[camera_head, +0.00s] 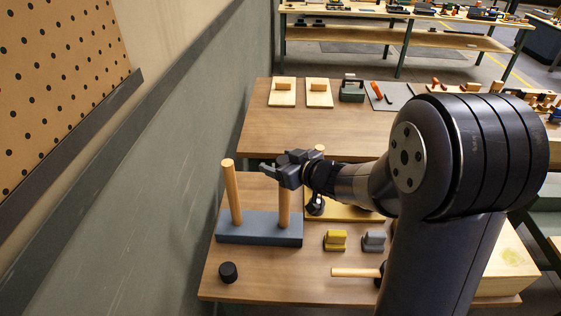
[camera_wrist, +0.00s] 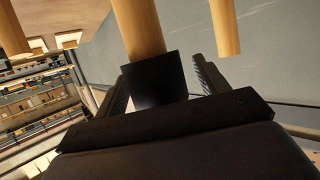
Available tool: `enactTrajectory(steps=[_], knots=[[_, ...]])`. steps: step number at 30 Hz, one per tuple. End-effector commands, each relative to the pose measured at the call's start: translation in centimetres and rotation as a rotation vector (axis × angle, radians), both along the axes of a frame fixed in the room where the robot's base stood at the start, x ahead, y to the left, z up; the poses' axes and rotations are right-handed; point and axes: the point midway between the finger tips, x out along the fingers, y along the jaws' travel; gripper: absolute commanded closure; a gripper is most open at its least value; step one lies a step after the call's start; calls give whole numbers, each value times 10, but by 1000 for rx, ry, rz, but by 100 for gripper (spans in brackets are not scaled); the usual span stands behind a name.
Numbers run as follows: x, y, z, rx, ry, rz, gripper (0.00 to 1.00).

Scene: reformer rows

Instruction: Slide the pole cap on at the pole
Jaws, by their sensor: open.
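A slate-blue base (camera_head: 262,235) carries two upright wooden poles. The left pole (camera_head: 232,190) is bare at the top. The right pole (camera_head: 284,208) has its top at my gripper (camera_head: 279,166). In the wrist view, a black cap (camera_wrist: 156,84) sits at the end of a pole (camera_wrist: 137,25), between my two fingers. My gripper is open, with a finger on each side of the cap. How far the cap goes over the pole is hard to tell. A second black cap (camera_head: 228,271) lies on the table in front of the base.
A yellow block (camera_head: 335,240), a grey block (camera_head: 374,241) and a mallet-like wooden stick (camera_head: 354,272) lie to the right on the table (camera_head: 270,285). A yellow board (camera_head: 350,214) is behind them. A grey wall (camera_head: 165,190) runs close along the left.

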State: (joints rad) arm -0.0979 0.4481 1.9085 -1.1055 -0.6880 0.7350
Motion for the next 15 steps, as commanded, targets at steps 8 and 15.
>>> enactTrajectory(steps=[8,15], knots=[[-3,-3,2,0,-1,-2,31],[-27,-27,15,0,-4,-4,31]])
